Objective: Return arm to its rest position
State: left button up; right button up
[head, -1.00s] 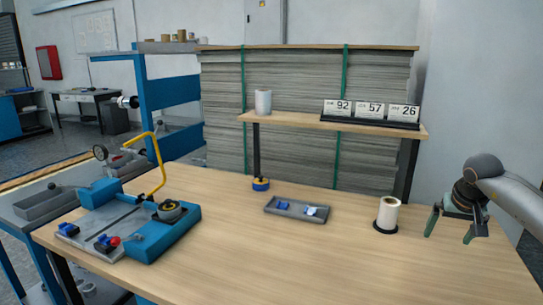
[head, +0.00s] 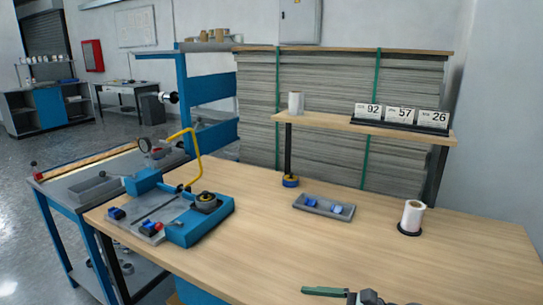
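My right gripper (head: 325,292) shows only in part at the bottom edge of the head view, low in front of the table's front part. One green finger points left; the other finger is not clearly visible, and most of the arm is cut off by the frame. Nothing is seen held in the visible part. My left gripper is not in view. A white roll (head: 412,217) stands upright on a black round base at the right of the wooden table (head: 300,245), well apart from the gripper.
A blue press fixture (head: 200,220) with a yellow bent handle (head: 193,155) stands at the table's left. A grey tray (head: 324,206) holds small blue parts. A shelf (head: 350,125) carries a white roll (head: 296,103) and number cards (head: 400,117). The table's middle is clear.

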jog(key=s+d+f+n+t+h+p, duration=0.1)
jog(key=s+d+f+n+h, duration=0.1)
jog(key=s+f+n, duration=0.3)
jog(key=s+d+f+n+t+h+p, duration=0.1)
jog(key=s+f+n+h, duration=0.4)
jog(key=s+n, duration=0.5)
jog(key=s+d+f+n+t+h+p, duration=0.1)
jog(key=s+d+f+n+h+p, duration=0.2)
jog(key=s+d+f+n+h, duration=0.1)
jog(key=s+d+f+n, duration=0.1)
jog(key=s+f+n, duration=0.1)
jog(key=s+n, duration=0.1)
jog(key=shift+s+d+f+n+t, duration=0.2)
jog(key=shift+s+n+t, duration=0.15)
jog(key=shift+s, duration=0.4)
